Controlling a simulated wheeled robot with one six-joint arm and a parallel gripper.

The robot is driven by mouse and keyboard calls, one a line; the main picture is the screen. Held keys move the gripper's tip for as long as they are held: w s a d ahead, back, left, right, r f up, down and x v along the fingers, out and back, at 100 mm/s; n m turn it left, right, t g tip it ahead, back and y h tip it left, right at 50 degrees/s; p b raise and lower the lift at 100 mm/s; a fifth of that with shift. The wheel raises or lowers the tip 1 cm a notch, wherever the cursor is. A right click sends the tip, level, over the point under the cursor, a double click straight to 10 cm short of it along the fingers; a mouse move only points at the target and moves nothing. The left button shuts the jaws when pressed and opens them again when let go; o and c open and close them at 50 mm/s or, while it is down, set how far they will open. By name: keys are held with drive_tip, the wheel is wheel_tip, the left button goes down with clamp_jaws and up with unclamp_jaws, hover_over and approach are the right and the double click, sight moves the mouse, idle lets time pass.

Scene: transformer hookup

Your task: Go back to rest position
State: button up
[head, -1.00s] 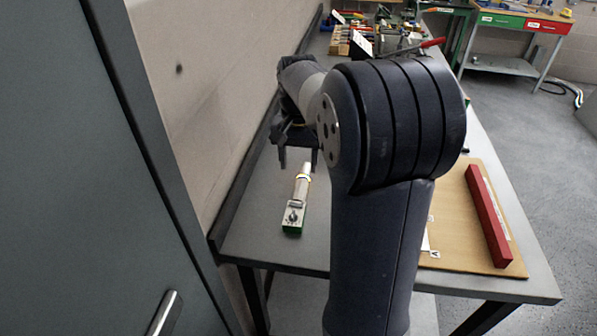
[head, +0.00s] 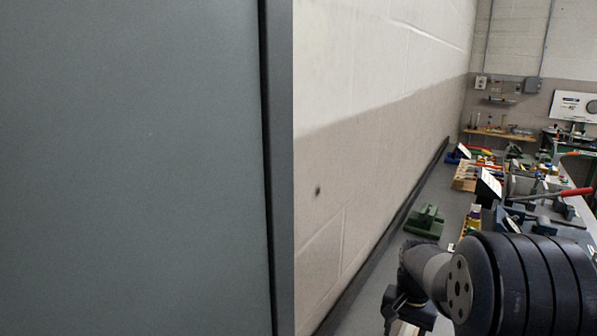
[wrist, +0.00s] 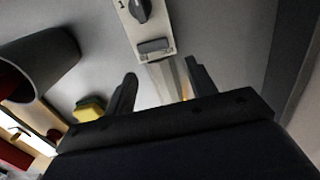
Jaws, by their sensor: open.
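My gripper (wrist: 161,86) is open, its two dark fingers spread apart in the wrist view. It also shows in the head view at the bottom edge (head: 408,312), partly cut off, over the near part of the bench. A pale device with a dark rotary knob (wrist: 144,28) and a light tube below it lies on the grey bench (wrist: 215,30). The tube shows between my fingers in the wrist view. I cannot tell how far below them it is.
A grey cabinet or door panel (head: 130,170) fills the left of the head view. A wall runs along the bench. A green block (head: 425,221), a red-handled tool (head: 550,195) and several parts stand farther back. A dark hollow cylinder (wrist: 50,62) and a yellow-green piece (wrist: 89,107) show in the wrist view.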

wheel_tip(320, 180, down, 3)
drive_tip(key=shift+r, duration=2)
drive_tip(key=shift+f, duration=0.1)
